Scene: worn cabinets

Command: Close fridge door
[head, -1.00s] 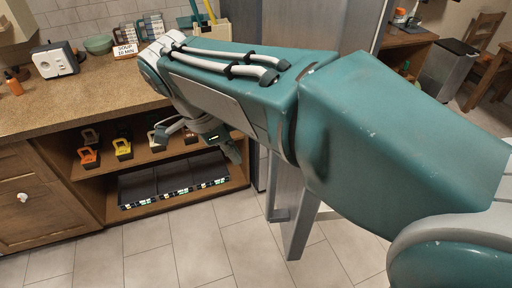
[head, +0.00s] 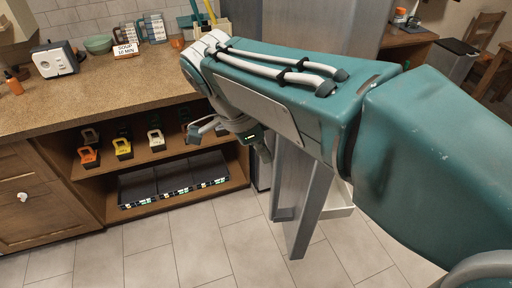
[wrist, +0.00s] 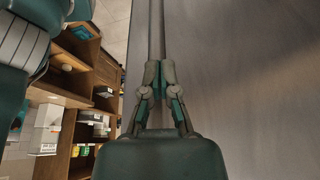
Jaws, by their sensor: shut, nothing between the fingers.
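The grey metal fridge (head: 322,28) stands behind my arm in the head view. Its door (head: 312,195) stands open, jutting toward me, with its lower end above the floor tiles. A pale strip shows to the right of the door, and my arm hides much of the door and the fridge. My gripper (head: 265,154) is just left of the door, partly hidden under my wrist. In the wrist view my gripper (wrist: 158,75) is shut and empty. A broad grey door face (wrist: 245,70) fills the right side there, close to the fingers. I cannot tell if they touch it.
A toaster-like white appliance (head: 53,60) is on top. Tiled floor (head: 150,250) in front is clear.

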